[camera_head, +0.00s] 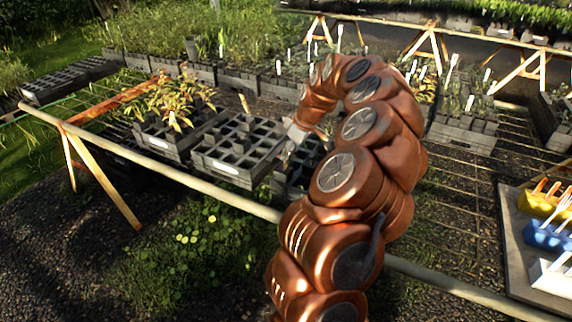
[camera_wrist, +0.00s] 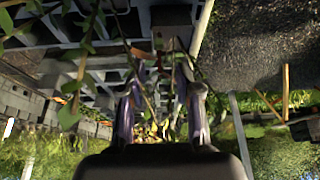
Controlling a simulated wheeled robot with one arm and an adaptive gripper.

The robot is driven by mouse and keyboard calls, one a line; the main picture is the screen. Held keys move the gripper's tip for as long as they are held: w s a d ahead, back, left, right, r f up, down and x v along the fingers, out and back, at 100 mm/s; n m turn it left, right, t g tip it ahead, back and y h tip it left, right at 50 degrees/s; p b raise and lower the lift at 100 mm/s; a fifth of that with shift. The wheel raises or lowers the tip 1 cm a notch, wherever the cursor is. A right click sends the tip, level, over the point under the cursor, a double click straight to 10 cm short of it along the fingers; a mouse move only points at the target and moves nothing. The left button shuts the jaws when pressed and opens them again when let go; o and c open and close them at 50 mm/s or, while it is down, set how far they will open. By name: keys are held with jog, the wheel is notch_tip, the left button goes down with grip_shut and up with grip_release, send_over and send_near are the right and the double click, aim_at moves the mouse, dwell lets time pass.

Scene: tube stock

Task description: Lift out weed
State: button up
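My gripper (camera_head: 289,148) reaches down at the right edge of a grey cell tray in the head view, partly hidden by my arm. In the wrist view, my gripper (camera_wrist: 160,80) has its two fingers apart, with a visible gap between them. A green leafy plant (camera_wrist: 82,60), possibly the weed, shows at the left of the wrist view, close to the camera. Thin stems and leaves cross near the fingertips; I cannot tell whether any touch them. In the head view I cannot make out the weed near my gripper.
A wooden rail (camera_head: 215,190) runs along the front of the bench. A board with coloured holders (camera_head: 545,236) is at right.

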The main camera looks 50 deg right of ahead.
jog(key=shift+x, duration=1.4)
grip_shut()
